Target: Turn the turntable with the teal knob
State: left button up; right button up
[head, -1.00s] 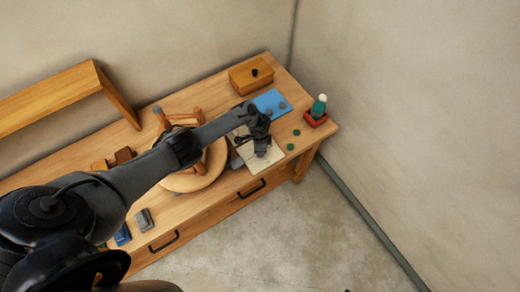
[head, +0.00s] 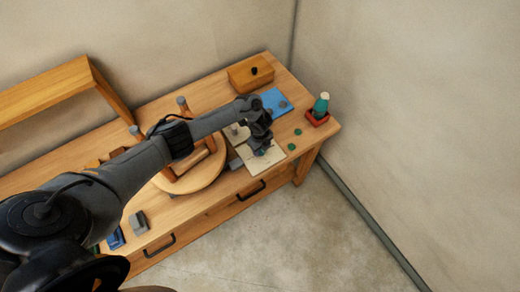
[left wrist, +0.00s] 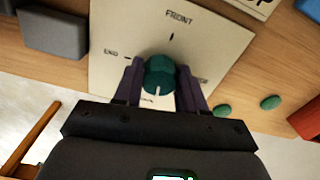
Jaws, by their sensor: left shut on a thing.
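The teal knob (left wrist: 159,72) stands on a cream dial plate (left wrist: 205,35) marked FRONT, END and other partly hidden words. My left gripper (head: 263,149) is over the plate with its fingers on both sides of the knob, shut on it. The knob's white line points to the lower label in the left wrist view, which is mostly covered. The round wooden turntable (head: 213,177) lies left of the plate in the head view and bears an upturned stool with wooden legs (head: 183,107). My arm hides part of both. My right gripper is not in view.
A blue mat (head: 271,99) with small grey pieces and a wooden box (head: 250,73) lie behind. A red tray (head: 317,118) holds a teal bottle (head: 321,104) at the right. Two green discs (head: 292,147) lie near the plate. A grey block (head: 138,222) is at the front left.

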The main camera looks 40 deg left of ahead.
pick_arm(q)
jog(key=shift+m+b, duration=0.3)
jog(key=shift+m, duration=0.4)
jog(key=o, duration=1.1)
jog(key=shift+c, duration=0.2)
notch_tip(320, 180, up, 10)
jog(key=shift+f+p, duration=0.25)
jog(key=shift+p, duration=0.6)
jog(key=shift+r, duration=0.65)
